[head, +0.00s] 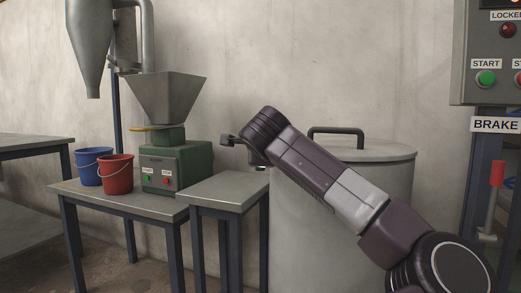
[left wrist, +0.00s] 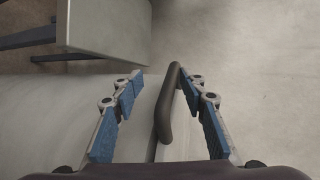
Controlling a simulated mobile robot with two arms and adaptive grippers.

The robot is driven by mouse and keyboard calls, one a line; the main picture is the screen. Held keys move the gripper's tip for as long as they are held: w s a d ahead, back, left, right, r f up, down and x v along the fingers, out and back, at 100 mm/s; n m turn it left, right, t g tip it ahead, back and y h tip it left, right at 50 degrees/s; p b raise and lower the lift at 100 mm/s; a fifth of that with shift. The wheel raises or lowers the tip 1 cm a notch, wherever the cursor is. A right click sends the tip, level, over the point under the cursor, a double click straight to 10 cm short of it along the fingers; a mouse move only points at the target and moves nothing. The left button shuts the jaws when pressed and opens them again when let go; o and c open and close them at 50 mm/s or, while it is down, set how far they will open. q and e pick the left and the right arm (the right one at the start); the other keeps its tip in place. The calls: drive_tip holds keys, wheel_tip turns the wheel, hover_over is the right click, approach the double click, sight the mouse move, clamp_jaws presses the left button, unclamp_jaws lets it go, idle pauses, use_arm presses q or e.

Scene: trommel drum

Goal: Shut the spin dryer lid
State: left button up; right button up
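The spin dryer (head: 310,235) is a tall pale grey drum in the head view. Its round lid (head: 390,153) lies about level on top, with a dark tube handle (head: 337,130); my arm covers its front left part, so I cannot tell if it sits fully shut. My arm crosses in front from the lower right, its wrist end left of the handle; its fingers are mostly hidden there. In the left wrist view my left gripper (left wrist: 165,80) is open, with a dark handle (left wrist: 165,115) between its blue-padded fingers. I cannot tell whether they touch it. My right gripper is not seen.
A small grey table (head: 228,190) stands close left of the dryer; a table corner (left wrist: 105,28) shows in the left wrist view. Further left, a bench holds a green machine (head: 190,165), a red bucket (head: 115,175) and a blue bucket (head: 90,165). A control panel (head: 485,75) is at right.

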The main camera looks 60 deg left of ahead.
use_arm(q)
drive_tip(key=shift+f, duration=0.45)
drive_tip(key=r+v, duration=0.1)
drive_tip(key=v, duration=1.1)
